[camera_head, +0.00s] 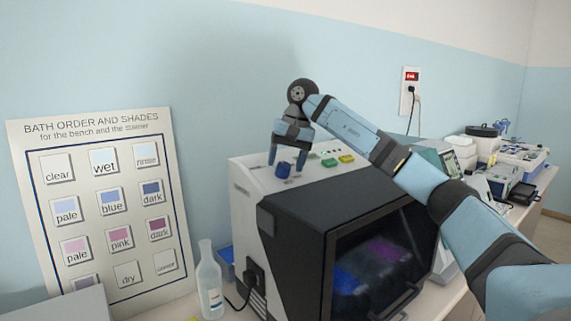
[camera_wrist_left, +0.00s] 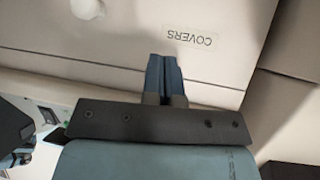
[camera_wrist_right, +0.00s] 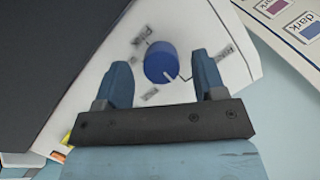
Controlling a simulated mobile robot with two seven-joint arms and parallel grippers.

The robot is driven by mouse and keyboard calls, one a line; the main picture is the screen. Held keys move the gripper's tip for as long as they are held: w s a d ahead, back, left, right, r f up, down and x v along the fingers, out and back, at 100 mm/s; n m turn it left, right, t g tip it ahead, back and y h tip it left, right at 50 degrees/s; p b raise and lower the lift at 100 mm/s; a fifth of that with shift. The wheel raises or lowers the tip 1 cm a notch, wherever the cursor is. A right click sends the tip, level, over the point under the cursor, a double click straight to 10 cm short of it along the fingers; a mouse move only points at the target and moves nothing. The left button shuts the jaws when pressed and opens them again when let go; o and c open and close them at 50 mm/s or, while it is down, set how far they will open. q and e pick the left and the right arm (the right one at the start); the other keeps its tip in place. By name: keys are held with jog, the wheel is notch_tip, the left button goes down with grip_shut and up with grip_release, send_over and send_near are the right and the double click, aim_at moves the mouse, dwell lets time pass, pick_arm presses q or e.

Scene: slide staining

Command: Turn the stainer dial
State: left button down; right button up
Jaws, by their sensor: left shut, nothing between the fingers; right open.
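The stainer (camera_head: 265,215) is a white machine with a dark front hood and window, standing on the bench. Its blue dial (camera_head: 283,170) sits on the top panel at the left end; it also shows in the right wrist view (camera_wrist_right: 160,63), with labels around it and a thin pointer line toward its lower right. My right gripper (camera_head: 287,160) is open above the dial. In the right wrist view its fingers (camera_wrist_right: 164,82) stand on either side of the dial, with gaps; contact cannot be told. My left gripper (camera_wrist_left: 163,60) is shut and empty, before a drawer front labelled COVERS (camera_wrist_left: 192,38).
Green and yellow buttons (camera_head: 346,159) lie right of the dial on the stainer's top. A shade chart (camera_head: 105,210) leans on the wall. Other equipment (camera_head: 512,160) crowds the bench at right.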

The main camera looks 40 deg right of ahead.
jog(key=shift+w+f, duration=0.15)
jog(key=shift+f, duration=0.25)
jog(key=c, duration=0.9)
